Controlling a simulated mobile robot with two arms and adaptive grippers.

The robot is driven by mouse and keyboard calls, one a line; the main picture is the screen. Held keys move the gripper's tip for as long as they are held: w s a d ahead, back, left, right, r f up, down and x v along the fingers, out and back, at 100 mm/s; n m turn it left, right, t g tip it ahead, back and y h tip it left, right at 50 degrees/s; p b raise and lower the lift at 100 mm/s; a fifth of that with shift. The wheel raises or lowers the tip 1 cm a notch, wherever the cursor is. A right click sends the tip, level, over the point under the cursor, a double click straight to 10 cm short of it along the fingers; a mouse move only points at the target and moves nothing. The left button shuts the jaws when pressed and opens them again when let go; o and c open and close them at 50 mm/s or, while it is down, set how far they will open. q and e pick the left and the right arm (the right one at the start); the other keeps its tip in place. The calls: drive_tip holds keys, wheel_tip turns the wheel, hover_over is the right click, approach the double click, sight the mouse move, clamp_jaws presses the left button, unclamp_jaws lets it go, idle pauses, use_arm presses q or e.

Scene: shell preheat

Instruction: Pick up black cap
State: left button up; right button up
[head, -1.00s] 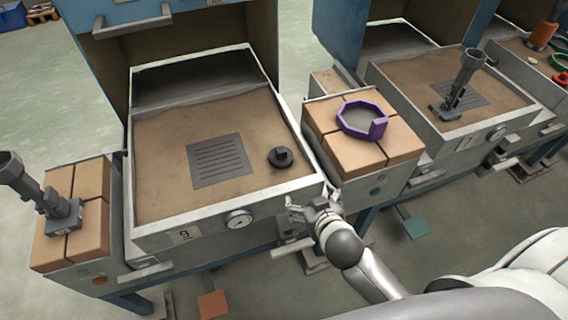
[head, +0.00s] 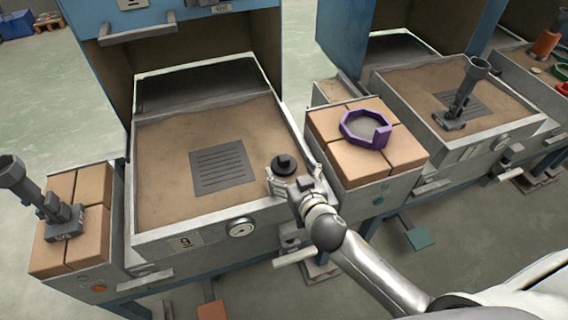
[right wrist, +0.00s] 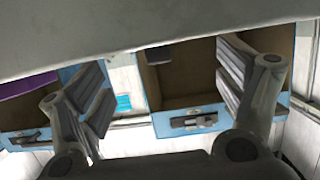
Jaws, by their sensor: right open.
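The black cap (head: 284,166) is a small dark round piece with a raised knob. It sits on the sand of the left tray (head: 160,150), near the tray's front right corner. My right gripper (head: 292,180) is open and empty in the head view, right at the cap's near side. I cannot tell whether its fingers touch the cap. My left gripper is not in view.
A dark grate (head: 222,167) lies in the sand left of the cap. A brick-topped stand (head: 345,170) with a purple ring (head: 364,128) is close on the right. Dark grey upright fixtures stand at the left (head: 62,217) and back right (head: 462,95). The tray's metal rim runs around the sand.

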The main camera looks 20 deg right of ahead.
sight(285, 163)
drive_tip(key=x, duration=0.5)
drive_tip(key=shift+d, duration=0.1)
drive_tip(key=c, duration=1.1)
